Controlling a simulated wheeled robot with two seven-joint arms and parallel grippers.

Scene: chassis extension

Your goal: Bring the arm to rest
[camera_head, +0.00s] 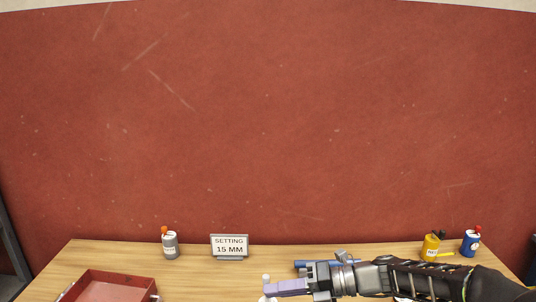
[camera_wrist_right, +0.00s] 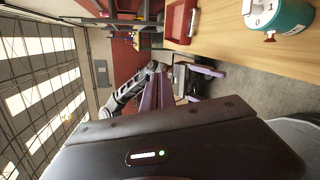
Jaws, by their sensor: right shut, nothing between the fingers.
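My right gripper (camera_head: 268,289) reaches in from the lower right of the head view and points left over the front of the bench. Its purple fingers are closed together with nothing between them. The right wrist view also shows the purple fingers (camera_wrist_right: 158,92) past the dark gripper body. In that view, a grey and black arm (camera_wrist_right: 122,97), seemingly my left one, leads to a small part with a purple piece (camera_wrist_right: 207,70); its jaw state is unclear. The left gripper is not in the head view.
A blue part (camera_head: 303,264) lies behind my right gripper. A red wall (camera_head: 270,120) stands behind.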

